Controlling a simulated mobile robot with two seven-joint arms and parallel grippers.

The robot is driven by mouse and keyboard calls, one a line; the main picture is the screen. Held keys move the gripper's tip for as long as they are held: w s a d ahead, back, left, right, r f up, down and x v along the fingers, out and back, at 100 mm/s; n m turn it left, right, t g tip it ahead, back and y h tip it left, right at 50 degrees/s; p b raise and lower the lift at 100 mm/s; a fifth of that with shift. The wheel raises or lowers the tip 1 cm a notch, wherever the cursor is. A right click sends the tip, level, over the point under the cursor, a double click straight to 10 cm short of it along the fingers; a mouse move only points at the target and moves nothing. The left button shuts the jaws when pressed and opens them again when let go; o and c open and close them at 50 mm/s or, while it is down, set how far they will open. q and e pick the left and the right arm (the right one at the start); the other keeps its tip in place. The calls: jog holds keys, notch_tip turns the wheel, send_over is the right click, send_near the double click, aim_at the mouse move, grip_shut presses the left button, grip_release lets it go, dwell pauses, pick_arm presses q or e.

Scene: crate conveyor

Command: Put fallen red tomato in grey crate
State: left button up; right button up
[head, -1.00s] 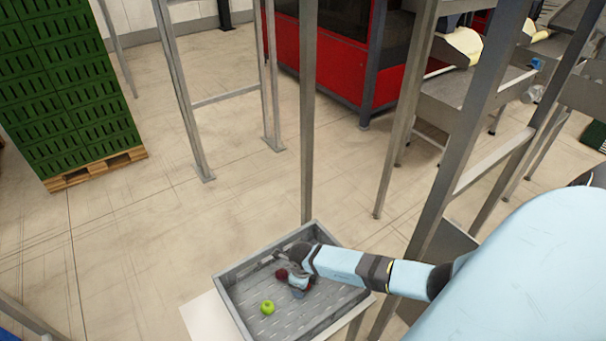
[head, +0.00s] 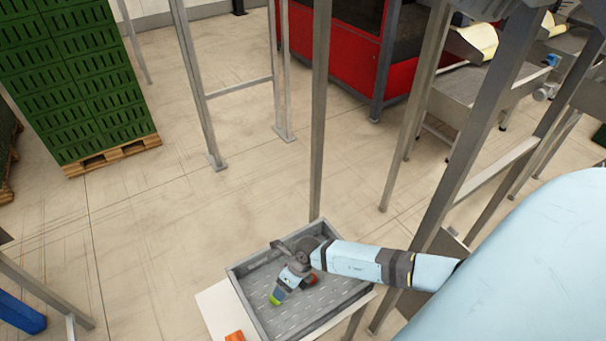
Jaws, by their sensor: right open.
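The grey crate (head: 252,312) stands at the bottom middle of the head view, on a pale surface. My right gripper (head: 281,293) is inside its outline, open, pointing down and to the left. A green apple (head: 275,300) shows at its fingertips, mostly covered by them; I cannot tell whether they touch. A red round thing (head: 313,280), perhaps a tomato or apple, lies in the crate right of the gripper, partly hidden by my wrist. No fallen tomato can be made out for certain. My left gripper is not in view.
An orange-red thing (head: 235,336) is cut off at the bottom edge, beside the crate. A grey post (head: 319,130) rises behind the crate, and more metal posts (head: 440,190) stand right. Green crates (head: 90,80) are stacked on a pallet back left. The floor between is clear.

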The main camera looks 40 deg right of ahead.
jog(key=s+a+r+m+t+y, duration=0.3)
jog(key=a+r+m+t+y, duration=0.5)
jog(key=a+r+m, duration=0.45)
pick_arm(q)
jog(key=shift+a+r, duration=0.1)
pick_arm(e)
jog(key=s+d+m+t+h, duration=0.1)
jog(key=s+d+m+h, duration=0.2)
jog(key=m, duration=0.9)
jog(key=s+d+m+h, duration=0.4)
jog(key=s+m+h, duration=0.2)
jog(key=m, duration=0.6)
jog(key=shift+s+d+t+h, duration=0.15)
jog(key=shift+s+t+h, duration=0.15)
jog(key=shift+t+h, duration=0.15)
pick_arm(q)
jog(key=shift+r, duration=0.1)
pick_arm(e)
jog(key=shift+s, duration=0.1)
